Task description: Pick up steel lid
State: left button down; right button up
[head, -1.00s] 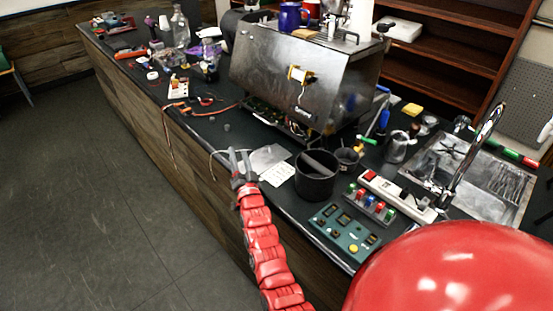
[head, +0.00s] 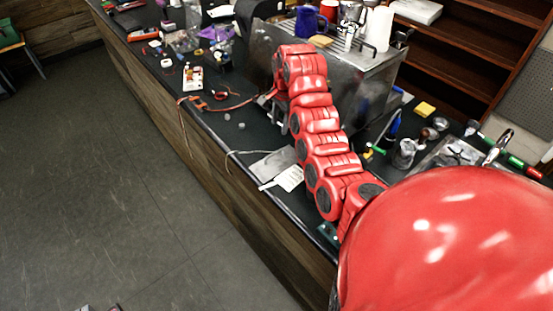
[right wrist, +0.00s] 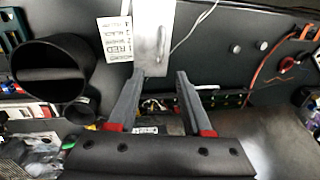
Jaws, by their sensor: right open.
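A flat grey metal plate, which looks like the steel lid (head: 272,164), lies on the dark counter near its front edge. The lid also shows at the top middle of the right wrist view (right wrist: 153,38), partly cut off by the frame. My right gripper (head: 268,98) is above the counter by the brewer, mostly hidden behind its own bent red arm. In the right wrist view the two grey fingers of the right gripper (right wrist: 160,73) are apart with nothing held between them. The lid lies beyond the fingertips. My left gripper is not seen.
A white printed card (head: 290,178) lies against the lid. A black round container (right wrist: 52,68) stands to the left in the wrist view. The steel brewer (head: 368,85) is behind my arm. Orange cables (head: 213,104) and small parts lie farther along the counter.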

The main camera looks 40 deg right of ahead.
jog(key=b, duration=0.7)
send_near(273, 154)
jog(key=f, duration=0.1)
jog(key=shift+w+d+f+p, duration=0.1)
jog(key=shift+f+p, duration=0.4)
jog(key=shift+f, duration=0.1)
jog(key=shift+w+d+f+p, duration=0.1)
jog(key=shift+f+p, duration=0.35)
jog(key=shift+f, duration=0.2)
jog(key=shift+f+p, duration=0.25)
jog(key=shift+p, duration=0.15)
jog(key=f+p, duration=0.1)
jog(key=w+f+p, duration=0.1)
jog(key=f, duration=0.1)
jog(key=shift+a+f, duration=0.25)
jog(key=shift+f, duration=0.05)
jog(key=shift+w+f, duration=0.1)
jog(key=shift+f, duration=0.5)
grip_shut()
